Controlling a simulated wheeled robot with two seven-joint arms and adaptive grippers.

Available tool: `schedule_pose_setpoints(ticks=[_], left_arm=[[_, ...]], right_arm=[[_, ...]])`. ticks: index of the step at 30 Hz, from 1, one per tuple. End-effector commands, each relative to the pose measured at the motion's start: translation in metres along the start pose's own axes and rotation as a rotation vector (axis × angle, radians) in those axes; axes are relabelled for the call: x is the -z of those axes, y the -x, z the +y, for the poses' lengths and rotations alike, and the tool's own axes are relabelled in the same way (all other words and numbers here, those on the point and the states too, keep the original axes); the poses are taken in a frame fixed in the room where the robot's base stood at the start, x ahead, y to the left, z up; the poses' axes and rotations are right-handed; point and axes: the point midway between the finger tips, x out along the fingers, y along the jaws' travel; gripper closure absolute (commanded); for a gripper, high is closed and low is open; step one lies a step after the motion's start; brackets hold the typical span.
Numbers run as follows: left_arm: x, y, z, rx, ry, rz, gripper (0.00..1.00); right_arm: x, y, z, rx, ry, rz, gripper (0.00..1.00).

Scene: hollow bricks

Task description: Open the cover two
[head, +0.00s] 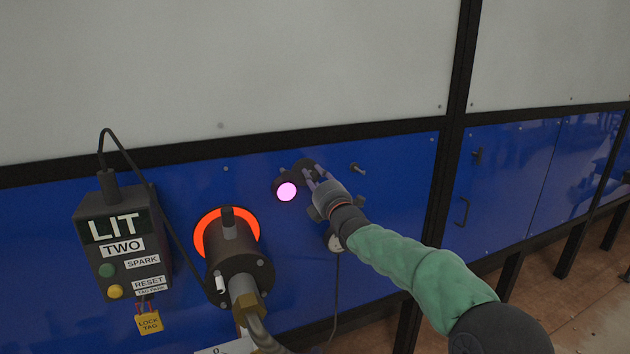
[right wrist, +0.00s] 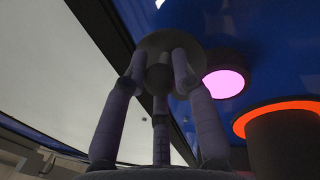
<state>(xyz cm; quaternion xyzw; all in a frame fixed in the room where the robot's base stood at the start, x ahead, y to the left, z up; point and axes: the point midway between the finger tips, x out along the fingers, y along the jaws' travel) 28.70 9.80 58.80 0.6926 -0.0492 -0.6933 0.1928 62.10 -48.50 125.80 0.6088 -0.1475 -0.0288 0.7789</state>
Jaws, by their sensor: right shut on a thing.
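The cover is a dark round disc (head: 301,166) on the blue panel, partly hidden by my right gripper (head: 310,174). In the right wrist view the disc (right wrist: 168,42) sits at the fingertips of my right gripper (right wrist: 160,72), whose fingers are closed on it. A round port (head: 286,191) glows pink just beside and below the cover, and its face shows uncovered. The pink port also shows in the right wrist view (right wrist: 225,83), right of the fingers. My left gripper is in neither view.
A burner with a glowing orange ring (head: 203,232) and a hose stands left of the port. A black control box (head: 119,270) labelled LIT and TWO hangs further left, with a yellow lock tag (head: 148,322). A small gauge hangs below my right wrist. A peg (head: 358,169) sticks out to the right.

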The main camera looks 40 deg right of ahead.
Motion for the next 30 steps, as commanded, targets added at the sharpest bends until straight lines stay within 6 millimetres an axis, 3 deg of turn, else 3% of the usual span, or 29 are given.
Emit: schedule_pose_setpoints(ticks=[8,9,11,12,23,30], left_arm=[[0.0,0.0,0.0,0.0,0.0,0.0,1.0],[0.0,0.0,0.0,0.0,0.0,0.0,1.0],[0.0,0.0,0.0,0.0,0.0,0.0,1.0],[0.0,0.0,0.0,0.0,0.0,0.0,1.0],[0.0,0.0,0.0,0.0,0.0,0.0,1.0],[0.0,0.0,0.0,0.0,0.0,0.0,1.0]], right_arm=[[0.001,0.0,0.0,0.0,0.0,0.002,1.0],[0.001,0.0,0.0,0.0,0.0,0.002,0.67],[0.001,0.0,0.0,0.0,0.0,0.002,0.5],[0.001,0.0,0.0,0.0,0.0,0.002,0.48],[0.0,0.002,0.0,0.0,0.0,0.0,0.48],[-0.001,0.027,0.001,-0.001,0.0,-0.001,0.48]])
